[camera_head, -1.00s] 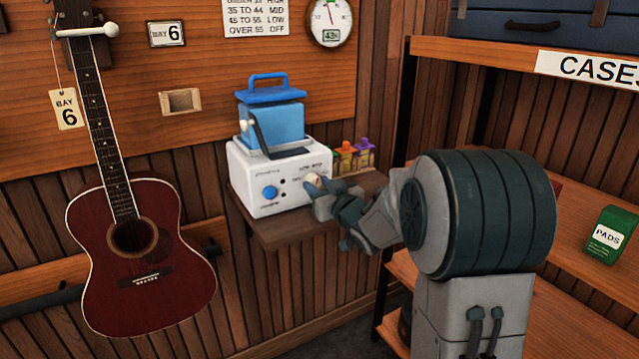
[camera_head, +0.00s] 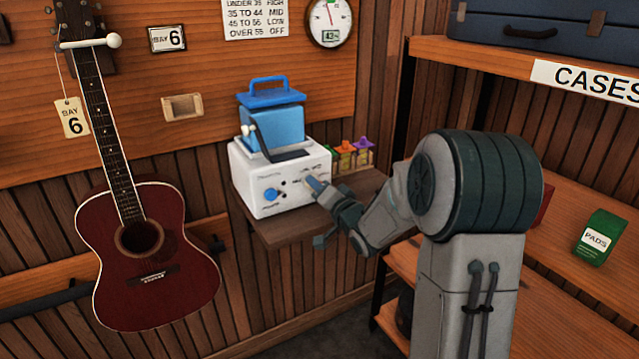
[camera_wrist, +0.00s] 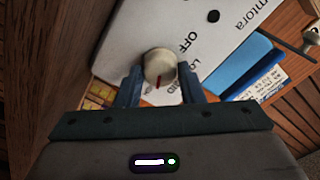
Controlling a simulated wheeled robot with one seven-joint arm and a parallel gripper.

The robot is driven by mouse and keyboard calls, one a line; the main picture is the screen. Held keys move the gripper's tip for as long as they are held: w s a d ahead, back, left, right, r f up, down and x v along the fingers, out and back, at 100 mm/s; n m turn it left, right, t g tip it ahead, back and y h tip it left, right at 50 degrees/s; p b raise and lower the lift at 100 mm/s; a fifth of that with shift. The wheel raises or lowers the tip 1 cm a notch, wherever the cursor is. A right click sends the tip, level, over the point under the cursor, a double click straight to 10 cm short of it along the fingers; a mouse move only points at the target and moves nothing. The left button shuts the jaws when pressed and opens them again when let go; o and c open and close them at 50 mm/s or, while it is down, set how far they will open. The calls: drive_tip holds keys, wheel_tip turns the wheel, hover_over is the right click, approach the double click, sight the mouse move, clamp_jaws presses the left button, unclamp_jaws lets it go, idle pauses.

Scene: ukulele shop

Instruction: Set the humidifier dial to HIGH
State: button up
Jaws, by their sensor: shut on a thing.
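The humidifier is a white box (camera_head: 242,186) with a blue tank (camera_head: 272,122) on top, standing on a small wooden shelf. Its cream dial (camera_wrist: 158,62) with a red mark sits between my fingers in the wrist view. My gripper (camera_wrist: 160,88) is shut on the dial, with one blue finger on each side. The red mark points down the picture, towards my palm. OFF and parts of LOW and MID are readable beside the dial; HIGH is not visible. In the head view my gripper (camera_head: 316,186) hides the dial on the front panel.
A blue knob (camera_head: 271,194) is on the same panel. A red guitar (camera_head: 150,260) hangs at left. Shelving stands at right.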

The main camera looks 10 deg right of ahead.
drive_tip(key=shift+f+m+p, duration=0.1)
drive_tip(key=shift+m+p, duration=0.35)
drive_tip(key=shift+m, duration=0.55)
drive_tip(key=o, duration=1)
drive_tip(key=shift+a, duration=0.1)
drive_tip(key=shift+s, duration=0.1)
drive_tip(key=shift+s+d, duration=0.2)
drive_tip(key=shift+d, duration=0.05)
drive_tip(key=v, duration=1.3)
drive_tip(key=shift+s+a, duration=0.1)
